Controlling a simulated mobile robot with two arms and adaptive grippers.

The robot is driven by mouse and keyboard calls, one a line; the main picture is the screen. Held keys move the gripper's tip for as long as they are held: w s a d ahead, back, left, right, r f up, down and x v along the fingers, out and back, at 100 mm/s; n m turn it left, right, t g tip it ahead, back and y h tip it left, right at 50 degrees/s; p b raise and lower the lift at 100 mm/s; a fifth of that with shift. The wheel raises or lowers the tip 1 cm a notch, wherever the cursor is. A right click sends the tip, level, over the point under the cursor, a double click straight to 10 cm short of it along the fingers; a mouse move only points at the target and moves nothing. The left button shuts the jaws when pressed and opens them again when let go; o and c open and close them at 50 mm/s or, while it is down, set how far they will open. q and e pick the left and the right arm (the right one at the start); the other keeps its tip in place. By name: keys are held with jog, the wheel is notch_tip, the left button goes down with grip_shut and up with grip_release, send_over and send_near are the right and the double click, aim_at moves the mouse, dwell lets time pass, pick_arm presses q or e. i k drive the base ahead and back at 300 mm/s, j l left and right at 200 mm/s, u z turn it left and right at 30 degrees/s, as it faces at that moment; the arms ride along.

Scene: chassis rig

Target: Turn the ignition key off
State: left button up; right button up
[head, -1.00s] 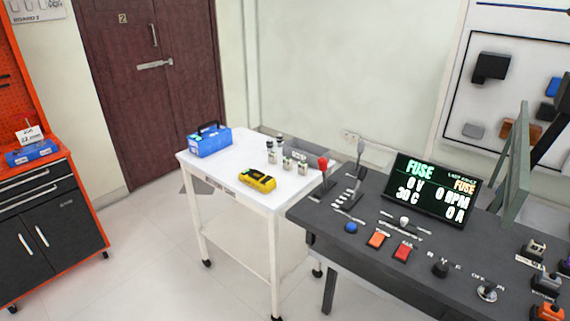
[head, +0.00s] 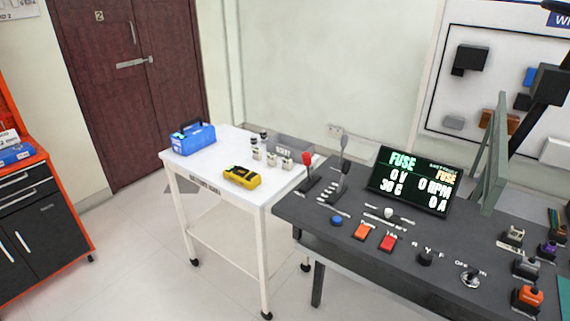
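The ignition key switch (head: 470,277) is a silver round switch near the front right of the dark control desk (head: 345,240), beside small "OFF" and "ON" lettering. The key's exact angle is too small to tell. The display (head: 410,180) behind it reads "FUSE", 0 V, 30 C, 0 RPM and 0 A. Neither of my grippers shows in the head view.
The desk also carries a black knob (head: 425,258), a red button (head: 388,243), an orange button (head: 362,231), a blue button (head: 336,221) and a red-topped lever (head: 308,172). A white cart (head: 205,174) holds a blue box (head: 193,138) and a yellow meter (head: 241,177). Floor in front is clear.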

aim_at(473, 273)
jog(key=z, duration=1.45)
